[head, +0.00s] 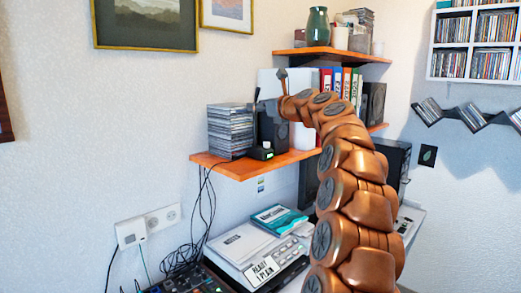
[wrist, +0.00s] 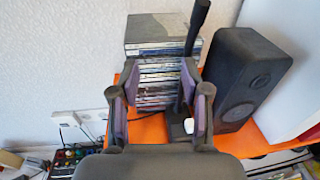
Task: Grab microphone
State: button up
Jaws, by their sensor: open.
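The black microphone stands upright on the orange shelf, its stem (wrist: 197,28) rising in the wrist view in front of a stack of disc cases. Its dark base (head: 262,153) shows near the shelf's front edge in the head view. My gripper (wrist: 158,92) is open and empty in the wrist view, with its two fingers spread. The microphone's lower stem shows between the fingers, closer to the right finger. I cannot tell whether they touch. In the head view the gripper is at the far end of my arm, small and partly hidden.
The orange shelf (head: 238,170) holds a disc stack (head: 230,131) left of the microphone and a dark speaker (wrist: 243,75) right of it. Binders (head: 336,84) stand farther right. An upper shelf (head: 330,56) holds a green jar (head: 317,27). A grey device (head: 250,246) sits below.

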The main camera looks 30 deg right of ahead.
aim_at(258, 97)
jog(key=w+d, duration=0.1)
jog(key=w+d+r+m+p, duration=0.1)
jog(key=w, duration=0.1)
jog(key=w+d+r+m+h+p, duration=0.1)
jog(key=w, duration=0.1)
jog(key=shift+w+d+r+t, duration=0.2)
jog(key=shift+d+t, duration=0.1)
jog(key=shift+t, duration=0.1)
jog(key=shift+w+a+p, duration=0.1)
jog(key=shift+w+p, duration=0.6)
jog(key=shift+w, duration=0.35)
jog(key=shift+f, duration=0.1)
grip_shut()
dwell(0.4)
